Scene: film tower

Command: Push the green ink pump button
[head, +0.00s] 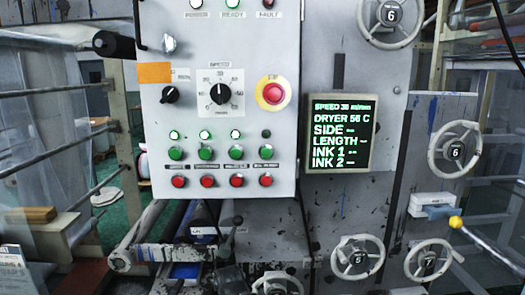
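A grey control panel (220,110) hangs in the upper middle of the head view. Near its bottom is a row of several round green buttons (206,153), one of which may be the ink pump button. The small labels (206,166) under them are too blurred to read, so I cannot tell which one it is. Red buttons (208,182) sit directly below the labels. Small lamps (205,134) above the green buttons are lit, except the rightmost lamp (266,133), which is dark. I do not see my gripper.
A red emergency button (273,93) and a speed dial (220,93) sit higher on the panel. A screen (340,133) stands at its right. Handwheels (454,149) and a yellow-knobbed lever (456,222) project at the right. Rollers (155,235) lie below left.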

